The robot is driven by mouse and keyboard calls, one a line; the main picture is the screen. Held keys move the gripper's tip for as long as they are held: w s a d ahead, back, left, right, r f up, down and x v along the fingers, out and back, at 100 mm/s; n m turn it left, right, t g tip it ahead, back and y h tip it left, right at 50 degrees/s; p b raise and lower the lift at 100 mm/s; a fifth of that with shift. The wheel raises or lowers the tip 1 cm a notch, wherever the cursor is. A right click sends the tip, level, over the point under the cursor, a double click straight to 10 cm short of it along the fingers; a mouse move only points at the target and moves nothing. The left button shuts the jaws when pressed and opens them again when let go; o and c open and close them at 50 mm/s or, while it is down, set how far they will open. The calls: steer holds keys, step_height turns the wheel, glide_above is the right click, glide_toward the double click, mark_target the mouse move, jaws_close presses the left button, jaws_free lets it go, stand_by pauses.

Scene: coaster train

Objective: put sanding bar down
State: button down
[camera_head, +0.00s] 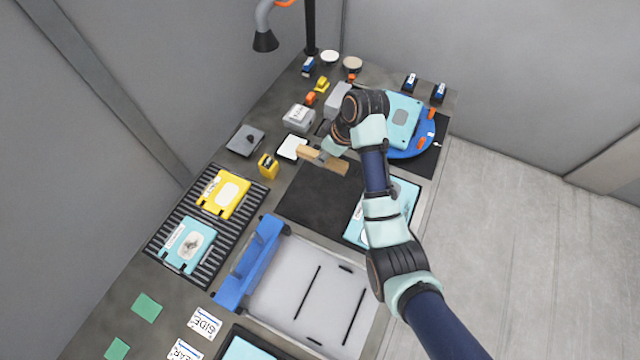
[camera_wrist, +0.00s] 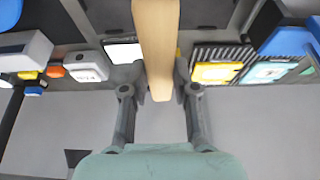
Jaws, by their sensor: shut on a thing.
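The sanding bar (camera_head: 336,165) is a light wooden block. My gripper (camera_head: 323,156) is shut on it, and the bar sticks out on both sides of the fingers. In the head view the bar appears over the far left part of the black mat (camera_head: 310,195), near a white pad (camera_head: 292,148). Its height above the table is hard to tell. In the wrist view the bar (camera_wrist: 156,45) runs from the top edge down between the two fingers of my gripper (camera_wrist: 161,80).
A yellow device (camera_head: 268,166) stands left of the bar. Grey boxes (camera_head: 298,117) are behind it. A teal panel (camera_head: 400,120) rests on a blue round fixture (camera_head: 425,140) at right. A striped rack (camera_head: 160,235) holds yellow and teal panels. The mat's middle is bare.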

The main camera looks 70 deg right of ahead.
mark_target(342, 164)
step_height(342, 164, down, 14)
steer(key=shift+r+b, duration=0.1)
steer(key=shift+b, duration=0.85)
steer(key=shift+f, duration=0.25)
steer(key=c, duration=0.9)
jaws_free()
steer(key=p+v, duration=0.2)
steer(key=v, duration=1)
steer(key=shift+r, duration=0.2)
